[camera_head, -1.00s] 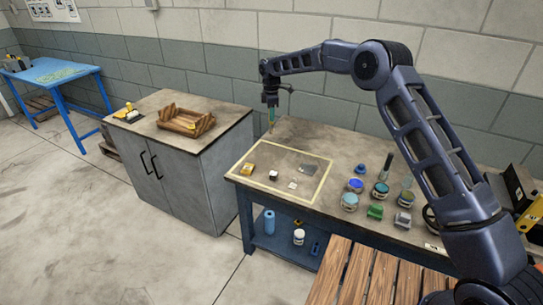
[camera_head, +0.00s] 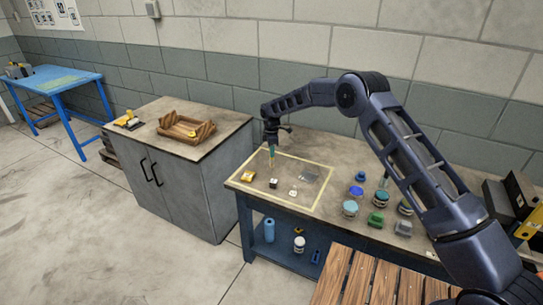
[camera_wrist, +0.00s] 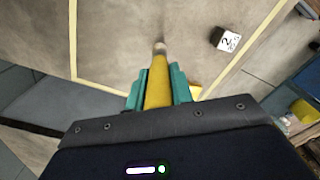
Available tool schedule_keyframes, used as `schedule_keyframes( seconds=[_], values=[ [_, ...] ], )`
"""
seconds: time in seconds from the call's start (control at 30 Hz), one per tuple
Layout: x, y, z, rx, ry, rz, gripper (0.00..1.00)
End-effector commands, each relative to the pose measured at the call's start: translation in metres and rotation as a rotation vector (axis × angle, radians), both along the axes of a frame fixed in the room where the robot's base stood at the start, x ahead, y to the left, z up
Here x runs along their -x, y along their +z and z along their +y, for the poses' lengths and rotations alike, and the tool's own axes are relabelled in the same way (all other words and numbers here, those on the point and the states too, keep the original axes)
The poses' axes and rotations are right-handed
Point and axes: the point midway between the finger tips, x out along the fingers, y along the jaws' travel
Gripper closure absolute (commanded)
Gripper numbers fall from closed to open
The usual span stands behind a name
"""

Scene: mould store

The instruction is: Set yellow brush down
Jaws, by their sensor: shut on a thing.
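The yellow brush (camera_wrist: 157,94) is held between the teal fingers of my gripper (camera_wrist: 158,80) in the wrist view, its pale tip pointing away from the palm. In the head view, my gripper (camera_head: 271,146) points down above the back part of the yellow-outlined area (camera_head: 324,187) on the workbench. The brush shows there only as a thin yellow bit (camera_head: 272,161) under the fingers. I cannot tell whether its tip touches the bench.
Inside the outline lie a yellow block (camera_head: 248,176), a small dark cube (camera_head: 273,183), a small pale item (camera_head: 293,191) and a flat grey piece (camera_head: 308,177). Several jars, including a blue-lidded one (camera_head: 350,208), stand to the right. A wooden crate (camera_head: 186,137) sits on the cabinet.

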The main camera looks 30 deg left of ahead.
Motion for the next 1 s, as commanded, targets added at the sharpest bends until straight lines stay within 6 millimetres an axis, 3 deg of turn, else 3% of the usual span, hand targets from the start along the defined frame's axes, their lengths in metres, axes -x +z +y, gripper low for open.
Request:
schedule_keyframes(
  seconds=[0.2,0.57,0.6,0.7,1.0],
  values=[
    [0.000,-0.026,0.000,0.001,0.000,0.001,1.00],
    [0.000,-0.029,0.000,0.001,0.000,0.001,1.00],
    [0.000,-0.029,0.000,0.000,0.000,0.000,0.73],
    [0.000,-0.029,0.000,0.000,0.000,0.000,0.55],
    [0.000,-0.027,0.000,0.000,0.000,0.000,0.55]
  ],
)
